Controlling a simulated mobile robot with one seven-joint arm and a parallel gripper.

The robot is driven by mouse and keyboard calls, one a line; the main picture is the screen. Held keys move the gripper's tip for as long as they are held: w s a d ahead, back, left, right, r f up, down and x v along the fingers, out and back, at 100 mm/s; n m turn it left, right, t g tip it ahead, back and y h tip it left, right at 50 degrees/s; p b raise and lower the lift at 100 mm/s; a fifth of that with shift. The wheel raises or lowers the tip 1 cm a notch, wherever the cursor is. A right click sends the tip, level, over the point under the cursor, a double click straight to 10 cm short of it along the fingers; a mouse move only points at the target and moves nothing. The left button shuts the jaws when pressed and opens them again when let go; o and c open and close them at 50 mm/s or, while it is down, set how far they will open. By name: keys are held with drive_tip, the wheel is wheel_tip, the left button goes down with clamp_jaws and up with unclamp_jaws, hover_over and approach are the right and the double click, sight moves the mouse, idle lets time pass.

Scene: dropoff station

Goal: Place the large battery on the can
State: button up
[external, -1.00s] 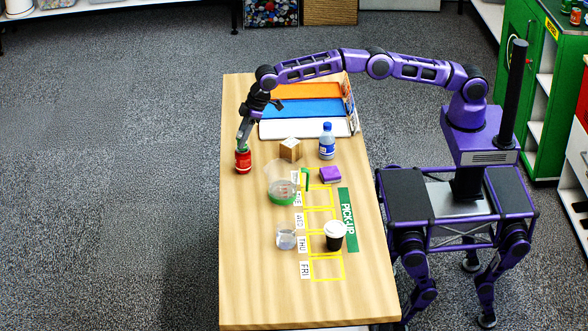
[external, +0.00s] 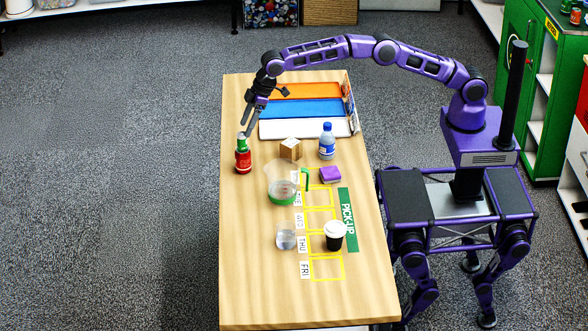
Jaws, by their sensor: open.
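A red can (external: 243,162) stands upright near the left edge of the wooden table. A small green object, which appears to be the large battery (external: 241,142), stands on top of the can; its fine detail is too small to make out. My gripper (external: 252,122) is open and empty, above and slightly to the right of the battery, apart from it. Its fingers point down.
A glass (external: 286,238) and lidded cup (external: 334,236) are nearer. The table's near-left part is clear.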

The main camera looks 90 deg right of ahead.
drive_tip(key=v, duration=0.6)
drive_tip(key=shift+r, duration=0.4)
drive_tip(key=shift+s, duration=0.15)
